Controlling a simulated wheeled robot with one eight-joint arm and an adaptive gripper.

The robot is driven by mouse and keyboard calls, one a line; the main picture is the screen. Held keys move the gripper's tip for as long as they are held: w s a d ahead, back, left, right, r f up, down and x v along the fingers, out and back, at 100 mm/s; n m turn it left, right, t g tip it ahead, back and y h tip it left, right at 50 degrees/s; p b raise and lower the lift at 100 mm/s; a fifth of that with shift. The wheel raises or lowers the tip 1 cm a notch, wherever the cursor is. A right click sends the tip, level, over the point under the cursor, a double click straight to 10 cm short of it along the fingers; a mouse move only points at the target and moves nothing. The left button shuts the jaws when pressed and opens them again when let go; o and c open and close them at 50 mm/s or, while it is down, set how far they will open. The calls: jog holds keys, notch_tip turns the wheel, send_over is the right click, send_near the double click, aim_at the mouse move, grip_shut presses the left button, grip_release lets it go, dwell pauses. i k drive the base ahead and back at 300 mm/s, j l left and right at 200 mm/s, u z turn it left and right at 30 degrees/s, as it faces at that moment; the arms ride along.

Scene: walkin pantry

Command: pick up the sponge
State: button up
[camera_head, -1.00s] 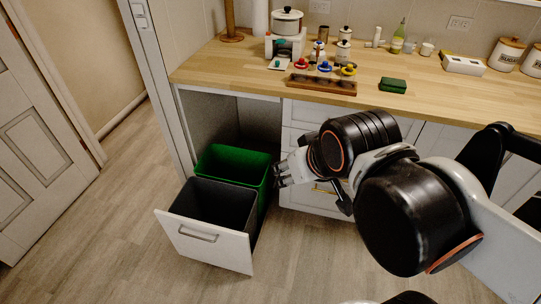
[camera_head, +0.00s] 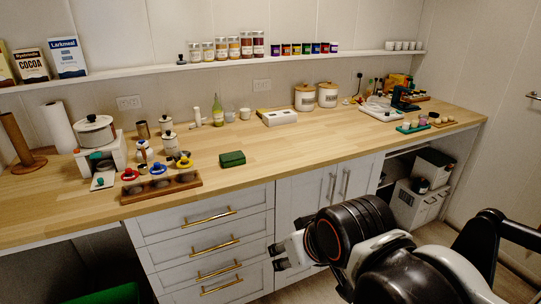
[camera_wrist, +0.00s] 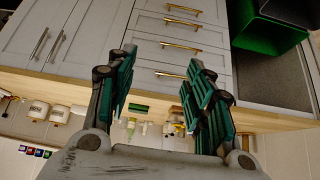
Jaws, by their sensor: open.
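A dark green block that looks like the sponge (camera_head: 232,159) lies flat on the wooden counter (camera_head: 300,146), right of the wooden tray. In the wrist view a small green shape at the counter edge (camera_wrist: 139,107) appears to be the same sponge, seen upside down between my fingers. My gripper (camera_head: 279,256) is in front of the drawers, below the counter top and apart from the sponge. In the wrist view my gripper (camera_wrist: 158,78) is open, its two green-padded fingers wide apart with nothing between them.
The counter around the sponge is clear. Drawers with gold handles (camera_head: 209,219) are below.

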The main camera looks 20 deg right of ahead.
aim_at(236, 158)
jog(key=j+z, duration=0.35)
jog(key=k+j+z, duration=0.15)
jog(key=j+z, duration=0.15)
jog(key=k+j+z, duration=0.15)
jog(key=j+z, duration=0.2)
jog(key=j, duration=0.1)
